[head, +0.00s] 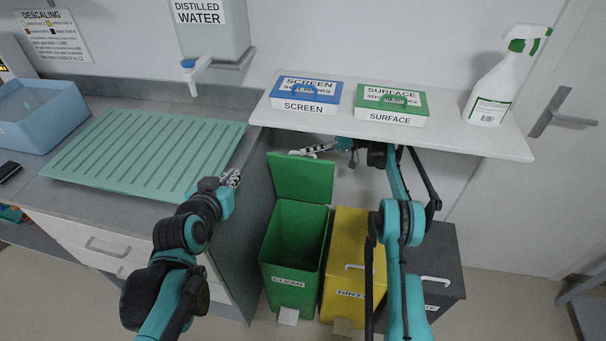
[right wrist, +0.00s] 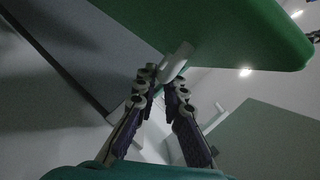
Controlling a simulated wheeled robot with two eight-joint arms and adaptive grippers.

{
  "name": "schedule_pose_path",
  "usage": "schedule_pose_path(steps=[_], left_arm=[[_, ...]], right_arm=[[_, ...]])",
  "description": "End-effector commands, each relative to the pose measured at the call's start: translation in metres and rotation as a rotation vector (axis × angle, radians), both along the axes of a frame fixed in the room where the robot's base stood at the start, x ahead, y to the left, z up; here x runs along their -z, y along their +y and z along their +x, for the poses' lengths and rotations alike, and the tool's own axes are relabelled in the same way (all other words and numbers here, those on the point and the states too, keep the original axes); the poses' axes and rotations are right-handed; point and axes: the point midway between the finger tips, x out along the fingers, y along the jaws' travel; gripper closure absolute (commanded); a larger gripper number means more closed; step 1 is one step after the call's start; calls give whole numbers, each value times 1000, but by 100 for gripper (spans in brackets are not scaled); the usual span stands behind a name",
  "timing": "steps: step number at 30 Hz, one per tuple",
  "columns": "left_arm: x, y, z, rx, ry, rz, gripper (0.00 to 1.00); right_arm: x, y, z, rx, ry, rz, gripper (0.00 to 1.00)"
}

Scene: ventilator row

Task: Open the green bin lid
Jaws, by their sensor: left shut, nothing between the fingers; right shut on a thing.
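The green bin (head: 292,278), labelled CLEAN, stands on the floor beside the counter. Its green lid (head: 302,180) is raised, standing up at the back of the bin, and the dark inside shows. In the right wrist view the lid (right wrist: 235,30) fills the top, with a white handle (right wrist: 177,62) on it. My right gripper (right wrist: 168,85) is shut on this handle. In the head view my right gripper (head: 318,151) is behind the lid's top edge, under the shelf. My left gripper (head: 232,178) is shut and empty at the counter's right edge.
A yellow bin (head: 345,270) and a dark grey bin (head: 440,275) stand to the right. The white shelf (head: 470,140) above carries a blue-lidded box (head: 306,92), a green-lidded box (head: 392,102) and a spray bottle (head: 500,85). A green ribbed mat (head: 150,150) lies on the counter.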

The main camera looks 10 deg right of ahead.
Motion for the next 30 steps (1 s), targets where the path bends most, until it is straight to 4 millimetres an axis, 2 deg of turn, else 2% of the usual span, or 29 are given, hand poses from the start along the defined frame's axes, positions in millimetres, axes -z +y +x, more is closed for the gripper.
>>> schedule_pose_path(steps=[1,3,9,13,16,20,22,24,26,29,30], left_arm=[[-10,-7,21,6,-66,-13,100],[-27,-15,48,3,-166,-28,100],[-59,-20,110,-70,-427,-66,100],[-65,-14,140,-163,-567,-80,100],[-60,-4,156,-257,-654,-85,100],[-40,14,169,-404,-735,-82,100],[-22,23,171,-489,-763,-86,100],[-2,20,172,-561,-781,-137,100],[19,2,171,-601,-791,-250,100],[56,-51,162,-635,-795,-552,100],[73,-74,156,-644,-790,-688,100]], right_arm=[[7,-1,0,2,2,-13,100],[8,-1,0,2,2,-13,100],[8,-1,0,2,2,-13,100],[8,-1,0,2,2,-13,100],[8,-1,0,2,2,-13,100],[8,-1,0,2,2,-13,100],[8,-1,0,2,2,-13,100],[8,-1,0,2,2,-13,100],[8,-1,0,2,2,-13,100],[8,-1,0,2,2,-13,100],[8,-1,0,2,2,-13,100]])
